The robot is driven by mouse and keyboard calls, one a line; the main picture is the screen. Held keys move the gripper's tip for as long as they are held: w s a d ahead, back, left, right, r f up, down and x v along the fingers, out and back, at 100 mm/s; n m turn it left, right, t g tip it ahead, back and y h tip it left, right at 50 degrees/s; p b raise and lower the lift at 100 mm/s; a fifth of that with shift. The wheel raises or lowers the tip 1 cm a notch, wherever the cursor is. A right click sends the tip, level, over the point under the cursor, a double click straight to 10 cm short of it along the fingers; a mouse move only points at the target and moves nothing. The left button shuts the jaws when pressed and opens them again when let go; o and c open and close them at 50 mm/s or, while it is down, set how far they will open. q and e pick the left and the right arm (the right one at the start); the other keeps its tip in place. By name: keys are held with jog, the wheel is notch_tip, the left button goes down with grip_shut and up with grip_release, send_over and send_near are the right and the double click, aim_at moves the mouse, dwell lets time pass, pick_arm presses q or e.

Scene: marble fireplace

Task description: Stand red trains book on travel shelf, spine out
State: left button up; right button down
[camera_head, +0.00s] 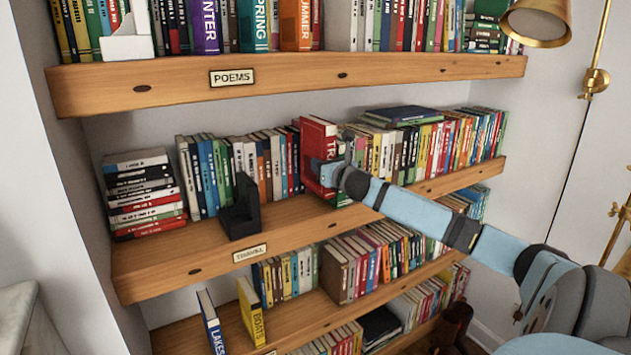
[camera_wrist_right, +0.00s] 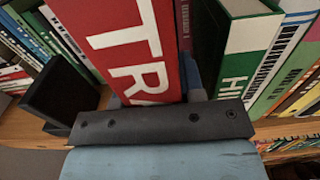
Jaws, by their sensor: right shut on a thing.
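The red trains book (camera_head: 317,141) is upright at the middle shelf, in the row of books and jutting out in front of its neighbours. Its red spine with large white letters "TR" faces outward and fills the middle of the right wrist view (camera_wrist_right: 122,40). My right gripper (camera_head: 334,172) is shut on the lower part of the book, with a finger on each side of it in the wrist view (camera_wrist_right: 155,92). Whether the book's bottom touches the shelf is hidden. The travel shelf (camera_head: 190,256) is the middle plank, with a small label (camera_head: 249,253). My left gripper is not in view.
A black bookend (camera_head: 240,212) stands on the shelf left of the red book. Books stand to its left (camera_head: 228,170) and right (camera_head: 405,150), close to the gripper. A green-and-white book (camera_wrist_right: 238,50) is just right of it. The poems shelf (camera_head: 300,82) overhangs above.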

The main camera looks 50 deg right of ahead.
jog(key=x, duration=0.3)
jog(key=shift+w+r+p, duration=0.15)
jog(key=shift+r+p, duration=0.1)
jog(key=shift+p, duration=0.1)
jog(key=f, duration=0.3)
jog(key=shift+w, duration=0.2)
jog(key=shift+f+p, duration=0.6)
jog(key=shift+f, duration=1.25)
jog(key=shift+w+d+f, duration=0.1)
jog(key=shift+f, duration=0.05)
jog(key=shift+w+f, duration=0.1)
jog(key=shift+f, duration=0.05)
